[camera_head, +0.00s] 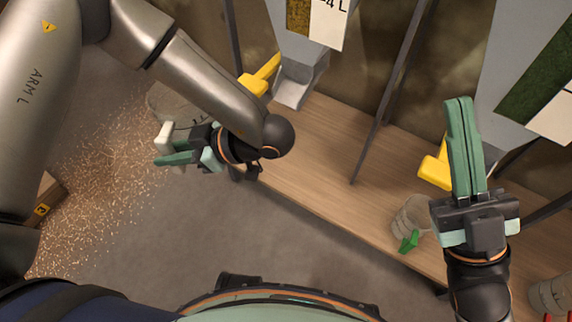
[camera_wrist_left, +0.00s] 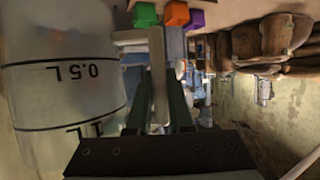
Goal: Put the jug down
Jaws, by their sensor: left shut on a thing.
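The jug (camera_head: 170,108) is pale and see-through, at the left in the head view beyond my left forearm, which hides part of it. In the left wrist view the jug (camera_wrist_left: 62,85) fills the left side, with black 0.5 L and 1 L marks. My left gripper (camera_head: 172,156) is shut on the jug's white handle (camera_wrist_left: 158,75). The jug appears held near the left end of the wooden bench (camera_head: 325,150); I cannot tell whether it touches anything beneath. My right gripper (camera_head: 462,105) is raised at the right, its green fingers together and empty.
A clear bucket with a green clip (camera_head: 409,220) stands on the bench, another with red parts (camera_head: 549,297) farther right. Grey chutes with yellow levers (camera_head: 259,76) (camera_head: 435,172) hang above. Grain (camera_head: 100,190) litters the left floor beside a box (camera_head: 47,197). The bench's middle is clear.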

